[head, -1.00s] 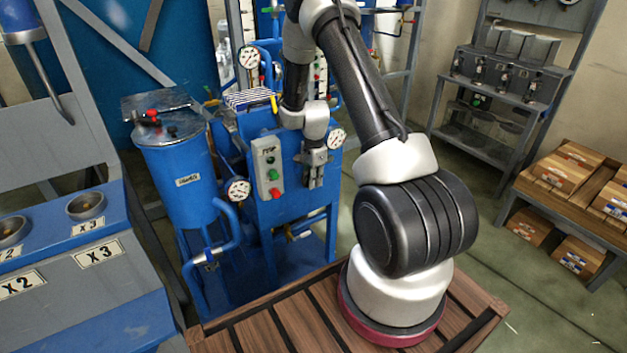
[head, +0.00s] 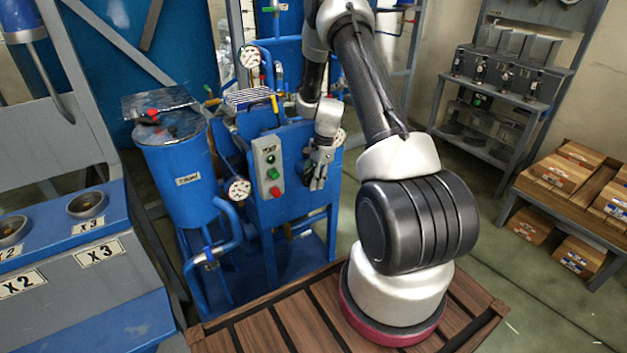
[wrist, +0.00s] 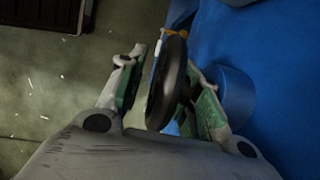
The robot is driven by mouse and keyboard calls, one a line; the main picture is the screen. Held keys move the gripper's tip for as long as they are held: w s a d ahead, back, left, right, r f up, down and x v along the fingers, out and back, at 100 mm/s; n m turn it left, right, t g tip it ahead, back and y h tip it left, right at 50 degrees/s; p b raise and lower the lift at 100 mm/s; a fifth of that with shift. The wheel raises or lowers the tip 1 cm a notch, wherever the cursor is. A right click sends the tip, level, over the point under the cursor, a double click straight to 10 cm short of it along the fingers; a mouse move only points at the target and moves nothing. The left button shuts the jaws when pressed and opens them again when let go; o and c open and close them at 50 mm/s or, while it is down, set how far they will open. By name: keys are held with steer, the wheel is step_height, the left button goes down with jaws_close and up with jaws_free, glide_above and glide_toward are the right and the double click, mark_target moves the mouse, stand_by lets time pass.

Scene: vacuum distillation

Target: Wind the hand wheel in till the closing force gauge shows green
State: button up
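In the wrist view, a dark hand wheel (wrist: 169,80) stands edge-on between the fingers of my gripper (wrist: 165,92). The fingers are apart, with green inner pads. A gap shows between the left finger and the rim; the right finger lies close to the wheel, and I cannot tell whether it touches.
A grey button box (head: 268,168) is left of my gripper on the blue machine. Two more dials, an upper gauge (head: 250,57) and a lower gauge (head: 238,189), sit further left beside a blue tank (head: 185,180). Open floor lies right of the machine.

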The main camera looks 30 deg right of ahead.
mark_target(311, 168)
steer(key=shift+r, duration=0.1)
steer(key=v, duration=1.1)
steer(key=shift+d+r, duration=0.15)
steer(key=shift+r, duration=0.25)
steer(key=a+f+h, duration=0.1)
steer(key=a, duration=0.1)
steer(key=a+f+h, duration=0.1)
steer(key=f, duration=0.1)
steer(key=shift+s+a+f+h, duration=0.25)
steer(key=shift+a+h, duration=0.05)
steer(key=shift+a, duration=0.1)
steer(key=shift+a+f, duration=0.2)
steer(key=shift+f, duration=0.15)
step_height(311, 168, down, 7)
steer(key=shift+w+f, duration=0.15)
steer(key=shift+f, duration=0.05)
steer(key=shift+c, duration=0.2)
